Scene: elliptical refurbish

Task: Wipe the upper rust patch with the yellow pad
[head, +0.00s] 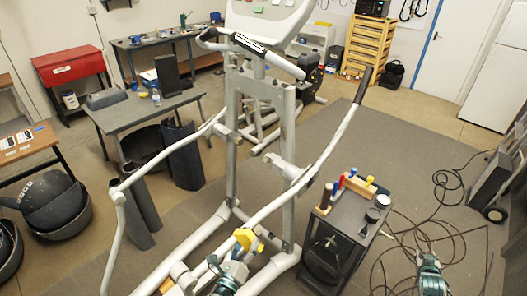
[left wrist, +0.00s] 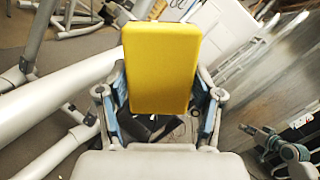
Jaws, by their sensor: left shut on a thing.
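My left gripper (head: 238,256) is shut on the yellow pad (head: 247,239), beside the grey tubes of the elliptical (head: 288,150) in the lower middle of the head view. In the left wrist view the pad (left wrist: 160,65) stands between the two fingers of my left gripper (left wrist: 162,100), its broad yellow face towards the camera. I cannot make out a rust patch in either view; the pad and arm hide part of the frame. My right gripper (head: 429,264) is at the lower right, over the mat and apart from the elliptical; its fingers are too small to read.
A dark cart (head: 342,222) with several tools and small containers on top stands right of the elliptical. Black cables (head: 455,240) lie on the floor near my right gripper. A grey workbench (head: 140,106) and dark bins stand to the left. The mat behind the cart is clear.

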